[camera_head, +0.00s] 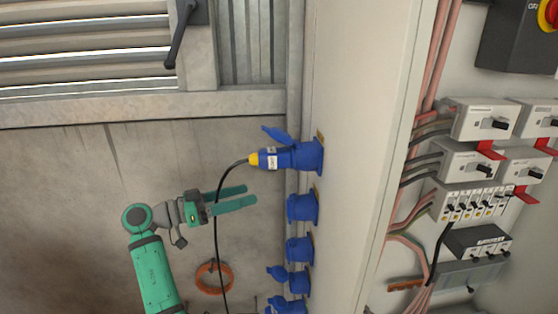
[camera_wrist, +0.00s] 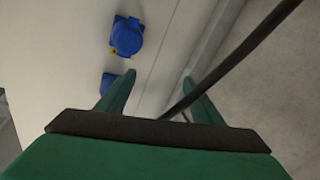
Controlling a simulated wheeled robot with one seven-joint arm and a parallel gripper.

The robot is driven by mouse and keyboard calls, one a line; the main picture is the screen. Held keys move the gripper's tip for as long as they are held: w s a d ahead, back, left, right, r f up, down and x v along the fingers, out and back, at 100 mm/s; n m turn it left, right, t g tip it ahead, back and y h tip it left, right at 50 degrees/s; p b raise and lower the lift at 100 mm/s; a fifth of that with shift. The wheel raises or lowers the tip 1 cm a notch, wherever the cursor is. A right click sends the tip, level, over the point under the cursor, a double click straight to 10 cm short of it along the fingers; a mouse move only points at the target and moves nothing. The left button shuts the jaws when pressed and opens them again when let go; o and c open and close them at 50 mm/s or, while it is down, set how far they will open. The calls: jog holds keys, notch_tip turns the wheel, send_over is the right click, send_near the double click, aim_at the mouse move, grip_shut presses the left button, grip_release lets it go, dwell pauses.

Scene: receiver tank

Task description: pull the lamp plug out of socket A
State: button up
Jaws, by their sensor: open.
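The lamp plug (camera_head: 275,158) is blue with a yellow rear end and a pale label. It sits in the topmost blue socket (camera_head: 311,155) on the cabinet side, with the lid (camera_head: 277,134) raised above it. I cannot read the letter by the socket. The black cable (camera_head: 218,215) hangs from the plug's rear and crosses my gripper's fingers. My gripper (camera_head: 250,195) is open and empty, below and left of the plug, apart from it. In the wrist view the cable (camera_wrist: 235,60) slants across the right finger of my gripper (camera_wrist: 158,78); the plug is not seen there.
Several more blue sockets (camera_head: 301,208) line the cabinet side below. An orange ring (camera_head: 213,278) hangs low on the wall. Breakers and wiring (camera_head: 485,120) fill the cabinet at right. Space left of the plug is clear except for the cable.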

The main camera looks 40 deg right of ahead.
aim_at(275, 158)
jog(key=s+r+m+g+y, duration=0.1)
jog(key=s+r+m+g, duration=0.1)
jog(key=r, duration=0.4)
jog(key=s+a+r+m+g+y, duration=0.1)
jog(key=s+r+m+g, duration=0.1)
jog(key=r+m, duration=0.2)
notch_tip(275, 158, up, 3)
jog(key=shift+s+a+g, duration=0.15)
jog(key=shift+a+g, duration=0.15)
jog(key=shift+g, duration=0.1)
jog(key=shift+x, duration=4.45)
jog(key=shift+f, duration=0.1)
jog(key=c, duration=1.4)
jog(key=shift+a, duration=0.2)
